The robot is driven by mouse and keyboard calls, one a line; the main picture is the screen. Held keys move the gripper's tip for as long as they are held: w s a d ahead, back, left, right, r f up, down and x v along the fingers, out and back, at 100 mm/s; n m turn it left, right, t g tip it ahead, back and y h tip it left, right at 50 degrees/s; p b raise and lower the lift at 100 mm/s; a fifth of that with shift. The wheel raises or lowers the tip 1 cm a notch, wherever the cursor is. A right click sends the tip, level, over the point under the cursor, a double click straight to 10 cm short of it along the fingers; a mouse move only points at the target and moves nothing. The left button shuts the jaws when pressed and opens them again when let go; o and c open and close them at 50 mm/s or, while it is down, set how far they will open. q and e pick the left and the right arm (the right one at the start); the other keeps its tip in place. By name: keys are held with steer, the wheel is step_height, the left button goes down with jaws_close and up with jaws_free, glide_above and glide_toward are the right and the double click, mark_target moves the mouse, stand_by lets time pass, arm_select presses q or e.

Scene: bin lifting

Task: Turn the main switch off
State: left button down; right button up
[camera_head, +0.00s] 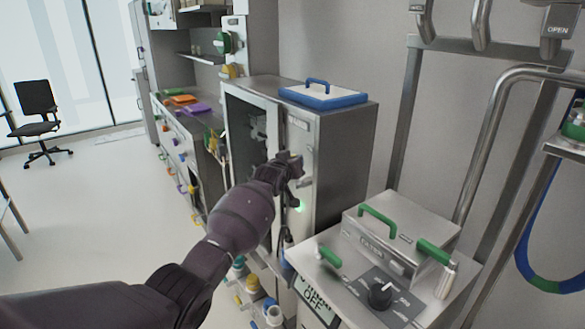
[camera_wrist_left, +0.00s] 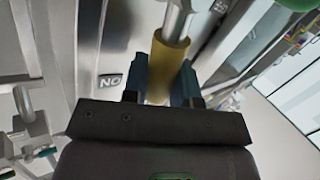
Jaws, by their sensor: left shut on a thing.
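My left arm reaches across the head view to the front of a grey steel cabinet (camera_head: 340,150). My left gripper (camera_head: 290,165) is at that front, beside the open-looking dark bay. In the left wrist view the two fingers of my gripper (camera_wrist_left: 167,85) are shut on a yellow handle grip (camera_wrist_left: 169,62) on a silver rod. A plate with inverted "ON" lettering (camera_wrist_left: 110,82) is on the panel beside it. The yellow grip is hidden by my gripper in the head view. I cannot tell the lever's full position. My right gripper is not in view.
A green light (camera_head: 299,206) glows below my gripper. A blue-rimmed tray (camera_head: 323,96) lies on the cabinet. At the lower right a steel unit carries a black knob (camera_head: 380,294) and green handles. A chair (camera_head: 37,115) stands far left; the floor there is open.

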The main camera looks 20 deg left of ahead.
arm_select(q)
steer(key=shift+w+a+n+g, duration=0.2)
steer(key=shift+a+n+g, duration=0.1)
steer(key=shift+n, duration=0.1)
steer(key=shift+w+a+f+n+g, duration=0.15)
steer(key=shift+a+f+n+g, duration=0.05)
steer(key=shift+n+g, duration=0.1)
steer(key=w+a+f+n+g+h+b, duration=0.2)
steer(key=a+f+n+g+h+b, duration=0.1)
steer(key=f+n+g+h+b, duration=0.2)
steer(key=f+n+g+b, duration=0.1)
steer(key=f+n+b, duration=0.1)
steer(key=shift+w+h+b, duration=0.2)
steer(key=shift+h+b, duration=0.1)
steer(key=shift+b, duration=0.05)
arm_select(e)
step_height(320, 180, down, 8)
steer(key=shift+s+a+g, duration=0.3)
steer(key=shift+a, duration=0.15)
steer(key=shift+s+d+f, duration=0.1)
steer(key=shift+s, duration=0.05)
